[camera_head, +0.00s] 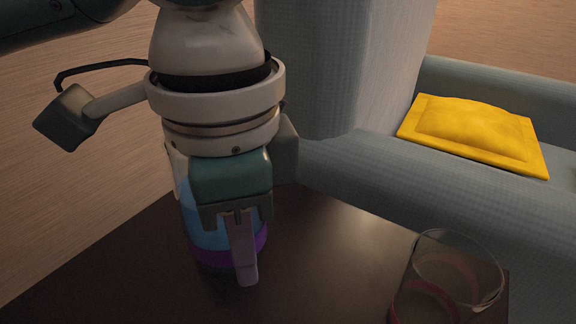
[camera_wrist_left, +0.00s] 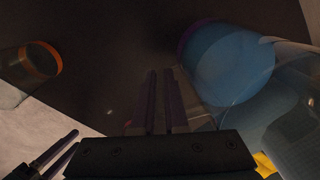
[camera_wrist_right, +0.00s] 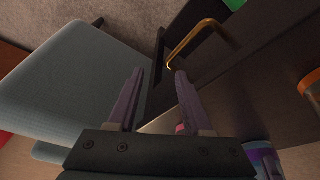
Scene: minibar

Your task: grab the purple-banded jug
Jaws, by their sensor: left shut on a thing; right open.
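The purple-banded jug (camera_head: 205,240) is clear with blue contents and a purple band near its base. It stands on the dark table, partly hidden behind my left gripper (camera_head: 243,278). In the left wrist view the jug (camera_wrist_left: 228,65) is right of the nearly closed fingers (camera_wrist_left: 160,75). The left gripper is shut on a part of the jug; the exact grip point is hard to see. My right gripper (camera_wrist_right: 155,75) is open and empty in the right wrist view, with a blue and purple vessel (camera_wrist_right: 262,160) at lower right.
A clear glass with a red band (camera_head: 447,285) stands on the dark table (camera_head: 325,245) at right. A grey-blue sofa (camera_head: 345,165) with a yellow cushion (camera_head: 475,135) borders the table. In the right wrist view, a brass handle (camera_wrist_right: 195,38) is near the right fingers.

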